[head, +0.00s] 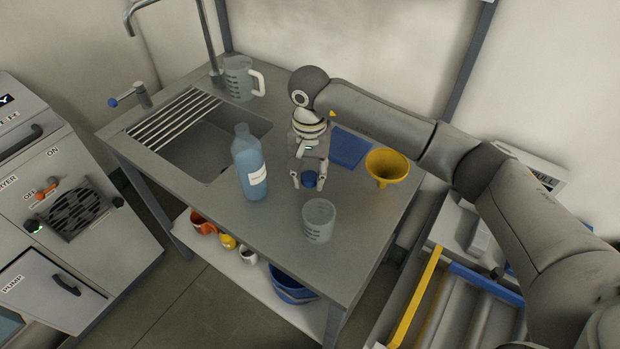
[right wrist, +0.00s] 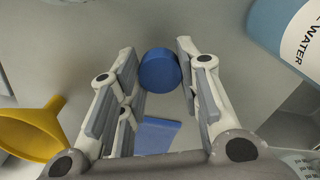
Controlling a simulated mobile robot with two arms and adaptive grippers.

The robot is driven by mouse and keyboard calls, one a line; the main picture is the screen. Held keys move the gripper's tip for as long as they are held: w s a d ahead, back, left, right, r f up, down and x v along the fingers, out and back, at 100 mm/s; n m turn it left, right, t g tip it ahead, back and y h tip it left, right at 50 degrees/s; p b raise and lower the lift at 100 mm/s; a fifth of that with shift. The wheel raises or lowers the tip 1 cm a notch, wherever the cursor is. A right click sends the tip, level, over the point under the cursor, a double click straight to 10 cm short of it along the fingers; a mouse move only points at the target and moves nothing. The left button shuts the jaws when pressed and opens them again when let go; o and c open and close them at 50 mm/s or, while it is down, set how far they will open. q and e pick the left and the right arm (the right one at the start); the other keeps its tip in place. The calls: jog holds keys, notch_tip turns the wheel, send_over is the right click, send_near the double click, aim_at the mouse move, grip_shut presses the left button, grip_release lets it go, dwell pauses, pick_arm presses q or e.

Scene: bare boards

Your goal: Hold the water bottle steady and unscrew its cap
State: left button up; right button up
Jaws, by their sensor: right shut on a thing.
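The water bottle (head: 247,165) is blue with a white label and stands upright on the steel counter. Its neck shows no cap. It also shows at the upper right of the right wrist view (right wrist: 278,28). My right gripper (head: 310,178) is to the right of the bottle, pointing down, with its fingers shut on the round blue cap (head: 309,180). The cap also shows between the fingertips in the right wrist view (right wrist: 160,70). The cap is apart from the bottle; its height over the counter is hard to tell. My left gripper is not in view.
A clear beaker (head: 318,220) stands in front of my right gripper. A yellow funnel (head: 387,167) and a flat blue thing (head: 349,146) are to its right. A sink (head: 190,135) and a clear jug (head: 239,80) are behind and left of the bottle.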

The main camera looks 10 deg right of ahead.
aim_at(310, 175)
notch_tip(310, 175, down, 3)
jog(key=shift+w+p, duration=0.15)
jog(key=shift+p, duration=0.7)
jog(key=shift+f, duration=0.2)
jog(key=shift+f, duration=0.1)
jog(key=shift+f+b, duration=0.15)
jog(key=shift+b, duration=0.2)
jog(key=o, duration=1.1)
